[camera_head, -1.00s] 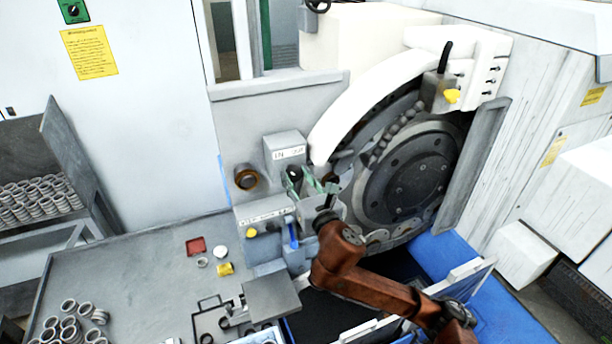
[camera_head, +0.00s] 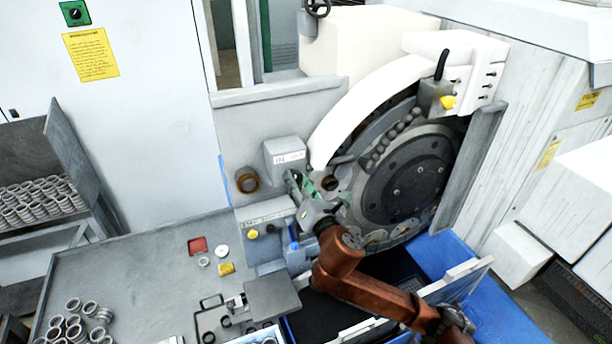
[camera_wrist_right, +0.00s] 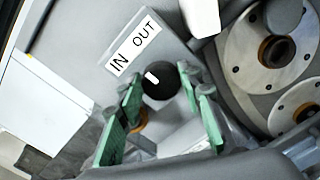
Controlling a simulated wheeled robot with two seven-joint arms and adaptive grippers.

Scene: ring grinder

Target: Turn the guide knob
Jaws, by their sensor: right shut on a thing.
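The guide knob (camera_wrist_right: 158,86) is a dark round knob with a white mark, below the "IN OUT" label on a grey housing (camera_head: 285,151). In the right wrist view it sits between the green fingers of my right gripper (camera_wrist_right: 160,92), which is shut on it. In the head view my right gripper (camera_head: 304,187) is at the front of the housing and largely hides the knob. My left gripper is not in view.
The large grinding wheel (camera_head: 410,185) under a white curved guard (camera_head: 375,92) is right of the gripper. A lower grey box with a yellow knob (camera_head: 253,234) is just below left. The grey table (camera_head: 130,265) holds several rings (camera_head: 75,325).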

